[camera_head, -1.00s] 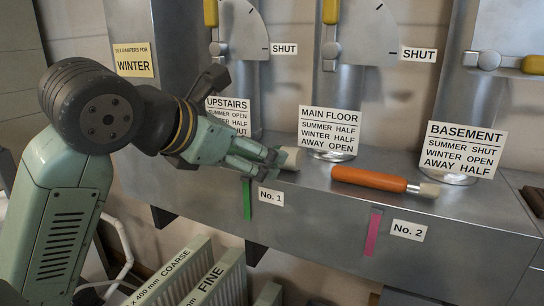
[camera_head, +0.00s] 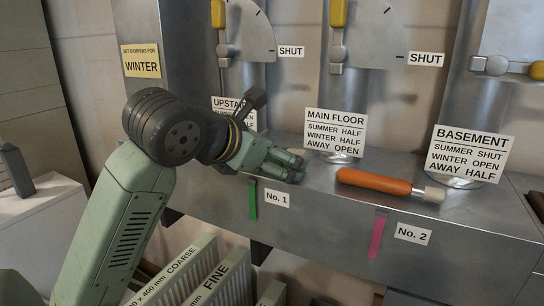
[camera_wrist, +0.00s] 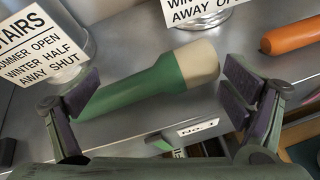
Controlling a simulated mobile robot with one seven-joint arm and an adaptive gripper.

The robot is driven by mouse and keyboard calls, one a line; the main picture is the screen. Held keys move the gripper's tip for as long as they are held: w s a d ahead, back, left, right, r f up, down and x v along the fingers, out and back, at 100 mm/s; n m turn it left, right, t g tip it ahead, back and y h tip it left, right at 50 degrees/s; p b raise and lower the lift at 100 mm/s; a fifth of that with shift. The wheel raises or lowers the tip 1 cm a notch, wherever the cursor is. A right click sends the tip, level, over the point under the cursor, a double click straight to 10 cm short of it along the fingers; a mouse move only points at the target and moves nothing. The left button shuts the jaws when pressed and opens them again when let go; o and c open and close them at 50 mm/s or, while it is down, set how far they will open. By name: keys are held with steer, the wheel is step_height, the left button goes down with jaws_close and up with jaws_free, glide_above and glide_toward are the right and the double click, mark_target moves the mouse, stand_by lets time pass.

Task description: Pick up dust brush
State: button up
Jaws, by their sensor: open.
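My gripper (camera_head: 296,168) is open over the top of the grey metal duct. In the wrist view, a green-handled object with a wide cream end (camera_wrist: 150,84) lies on the duct between my open fingers (camera_wrist: 160,95), with no clear contact. In the head view my gripper hides most of it; only a bit of its pale end (camera_head: 300,153) shows. To the right lies an orange-handled tool (camera_head: 375,181) with a metal collar and pale tip; its orange handle also shows in the wrist view (camera_wrist: 292,36). I cannot tell surely which is the dust brush.
The duct (camera_head: 320,210) carries green No. 1 and pink No. 2 tags on its front. Label cards and round duct collars stand behind, including the MAIN FLOOR card (camera_head: 336,131) and BASEMENT card (camera_head: 468,154). Filters (camera_head: 190,270) stand below the duct.

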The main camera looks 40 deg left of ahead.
steer(key=c, duration=2)
